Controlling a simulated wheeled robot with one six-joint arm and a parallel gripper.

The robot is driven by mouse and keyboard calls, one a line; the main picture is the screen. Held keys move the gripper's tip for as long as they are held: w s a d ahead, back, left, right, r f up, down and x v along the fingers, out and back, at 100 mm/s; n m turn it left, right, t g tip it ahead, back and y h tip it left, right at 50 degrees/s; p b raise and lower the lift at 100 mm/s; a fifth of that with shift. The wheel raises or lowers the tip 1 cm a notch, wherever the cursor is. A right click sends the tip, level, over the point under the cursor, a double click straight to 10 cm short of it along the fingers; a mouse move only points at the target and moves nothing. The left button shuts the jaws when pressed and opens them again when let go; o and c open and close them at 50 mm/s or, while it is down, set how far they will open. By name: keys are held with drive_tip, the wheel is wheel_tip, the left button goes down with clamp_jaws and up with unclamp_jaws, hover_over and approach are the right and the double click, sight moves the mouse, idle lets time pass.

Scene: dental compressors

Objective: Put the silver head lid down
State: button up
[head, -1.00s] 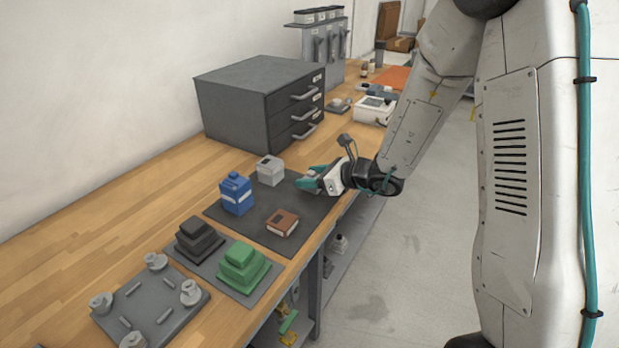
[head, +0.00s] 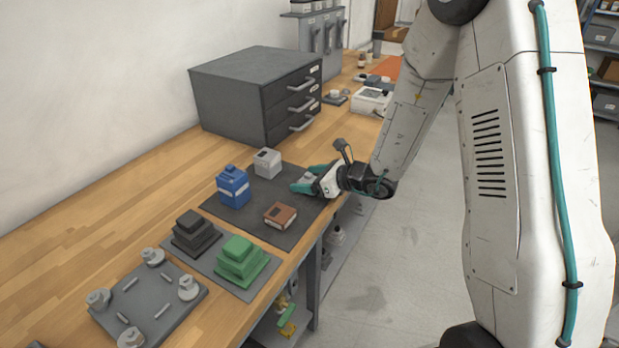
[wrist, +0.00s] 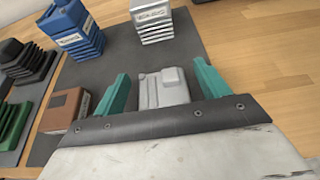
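A silver block with a stepped top, which looks like the silver head lid (wrist: 163,90), sits on the dark mat between my gripper's teal fingers in the wrist view. It is small and mostly hidden in the head view (head: 308,178). My gripper (head: 303,182) is low over the right side of the mat (head: 262,215). In the wrist view the fingers (wrist: 162,88) stand apart, with narrow gaps beside the block, so they look open around it. A taller silver-grey box (head: 267,163) with a label stands farther back on the mat.
A blue ribbed block (head: 233,187) and a brown block (head: 280,215) stand on the same mat. Black (head: 196,232) and green (head: 241,261) stepped blocks share another mat. A grey plate with posts (head: 150,305) lies nearer. A drawer cabinet (head: 230,95) stands behind. The wooden bench is bare at left.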

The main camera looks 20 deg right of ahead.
drive_tip(key=shift+d+r, duration=0.1)
drive_tip(key=shift+r, duration=0.1)
drive_tip(key=v, duration=1.2)
drive_tip(key=s+a+r+n+g, duration=0.4)
drive_tip(key=s+a+r+n, duration=0.1)
drive_tip(key=s+n, duration=0.25)
drive_tip(key=s+a+r+n+g, duration=0.4)
drive_tip(key=s+r+n, duration=0.1)
drive_tip(key=s+n, duration=0.25)
drive_tip(key=s+d+r+n+h, duration=0.5)
drive_tip(key=s+d+n+h, duration=0.4)
drive_tip(key=s+n, duration=0.3)
drive_tip(key=shift+s+d+r, duration=0.15)
drive_tip(key=shift+s+d, duration=0.35)
drive_tip(key=shift+s, duration=0.3)
